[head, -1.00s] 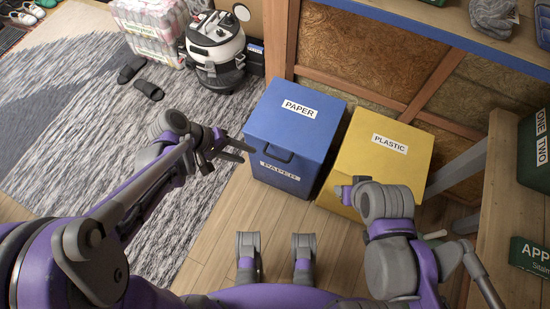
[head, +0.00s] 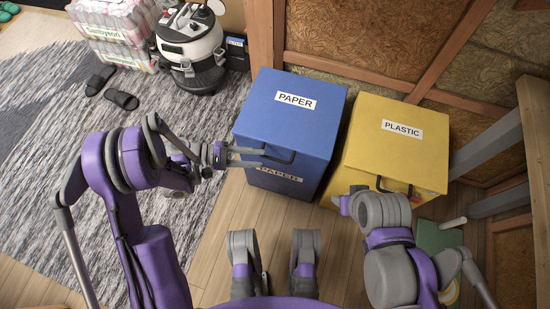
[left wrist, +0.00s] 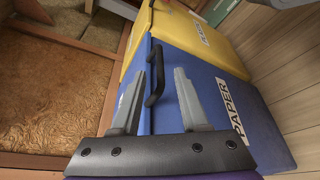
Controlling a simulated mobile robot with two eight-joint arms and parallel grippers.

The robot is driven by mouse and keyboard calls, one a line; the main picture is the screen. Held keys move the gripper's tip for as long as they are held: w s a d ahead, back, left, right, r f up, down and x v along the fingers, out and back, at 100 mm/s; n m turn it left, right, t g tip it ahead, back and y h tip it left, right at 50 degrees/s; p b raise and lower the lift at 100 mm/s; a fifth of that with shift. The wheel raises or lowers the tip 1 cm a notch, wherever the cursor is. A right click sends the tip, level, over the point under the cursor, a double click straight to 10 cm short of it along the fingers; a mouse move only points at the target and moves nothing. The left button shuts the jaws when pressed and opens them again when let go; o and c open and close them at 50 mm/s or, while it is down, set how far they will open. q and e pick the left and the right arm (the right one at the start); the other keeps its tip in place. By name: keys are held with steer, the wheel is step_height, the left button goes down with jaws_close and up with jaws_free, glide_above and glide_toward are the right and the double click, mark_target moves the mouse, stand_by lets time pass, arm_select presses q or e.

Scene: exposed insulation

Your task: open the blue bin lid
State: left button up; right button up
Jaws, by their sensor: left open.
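The blue bin (head: 290,120), labelled PAPER, stands upright with its lid shut. Its dark handle (head: 282,158) is at the lid's front edge. My left gripper (head: 262,157) is open, with its fingertips at the handle. In the left wrist view, the handle (left wrist: 155,75) appears between the two spread fingers of my left gripper (left wrist: 158,72); I cannot tell whether they touch it. My right gripper (head: 342,204) is in front of the yellow bin, mostly hidden by its own wrist, and its fingers are not clear.
A yellow bin (head: 392,135) labelled PLASTIC stands close beside the blue bin on its right. A wooden wall with insulation (head: 350,40) is behind both. A vacuum cleaner (head: 190,50) and slippers (head: 120,99) are at the left on the grey rug (head: 60,170).

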mark_target(270, 159)
arm_select(q)
steer(key=b+x, duration=0.1)
steer(key=x, duration=0.5)
steer(key=shift+d+f, duration=0.1)
steer(key=shift+d, duration=0.15)
jaws_close()
stand_by(1.2)
